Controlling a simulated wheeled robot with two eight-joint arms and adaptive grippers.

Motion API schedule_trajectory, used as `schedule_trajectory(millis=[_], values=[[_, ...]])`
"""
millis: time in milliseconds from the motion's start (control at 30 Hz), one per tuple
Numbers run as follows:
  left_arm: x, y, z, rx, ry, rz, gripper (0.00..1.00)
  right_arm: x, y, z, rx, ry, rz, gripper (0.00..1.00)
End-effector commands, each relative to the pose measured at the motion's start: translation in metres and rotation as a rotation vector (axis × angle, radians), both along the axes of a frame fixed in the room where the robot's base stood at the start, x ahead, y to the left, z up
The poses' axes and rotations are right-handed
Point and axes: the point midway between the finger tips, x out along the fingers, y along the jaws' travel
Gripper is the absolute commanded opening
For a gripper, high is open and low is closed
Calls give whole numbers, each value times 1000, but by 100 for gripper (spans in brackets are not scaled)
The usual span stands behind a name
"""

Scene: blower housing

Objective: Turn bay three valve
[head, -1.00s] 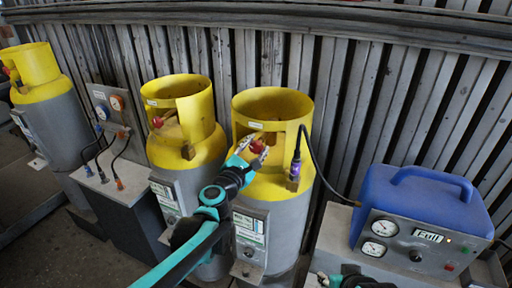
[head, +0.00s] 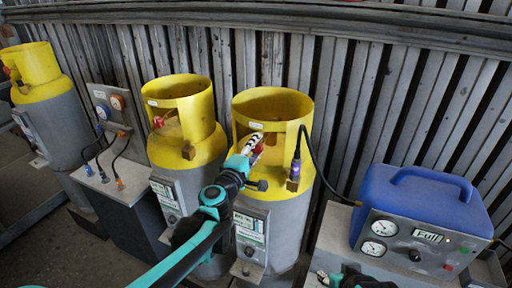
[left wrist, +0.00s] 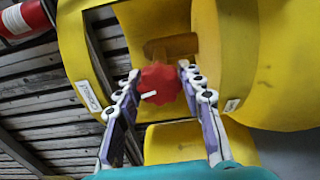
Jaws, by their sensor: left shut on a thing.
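The red valve knob (head: 257,151) is inside the cut-out of the yellow collar (head: 304,112) on the right-hand gas cylinder. It also shows in the left wrist view (left wrist: 160,84), with a white mark on its face and a brass stem behind. My left gripper (head: 252,146) reaches into the cut-out and is shut on the knob. Its fingers, seen in the left wrist view (left wrist: 162,82), lie on either side of the knob. My right gripper (head: 338,277) shows only partly at the bottom edge; its jaw state is unclear.
A black hose with a purple fitting (head: 295,168) joins the right cylinder's side, close to my gripper. Another yellow-topped cylinder (head: 178,155) stands just left, and one more (head: 37,75) far left. A blue unit with gauges (head: 415,215) stands right. A corrugated wall lies behind.

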Motion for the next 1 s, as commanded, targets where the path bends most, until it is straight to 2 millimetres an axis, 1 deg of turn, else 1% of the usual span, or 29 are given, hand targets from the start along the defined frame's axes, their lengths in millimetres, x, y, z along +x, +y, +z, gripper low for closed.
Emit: schedule_trajectory(millis=[200, 400, 633, 1000], values=[[0, 0, 0, 125, -47, 0, 9, 0, 0, 0, 0, 0, 0, 40], [0, 0, 0, 193, -73, 0, 9, 0, 0, 1, 0, 0, 0, 40], [0, 0, 0, 223, -85, -1, 9, 0, 0, 1, 0, 0, 0, 40], [0, 0, 0, 226, -86, -1, 9, 0, 0, 1, 0, 0, 0, 40]])
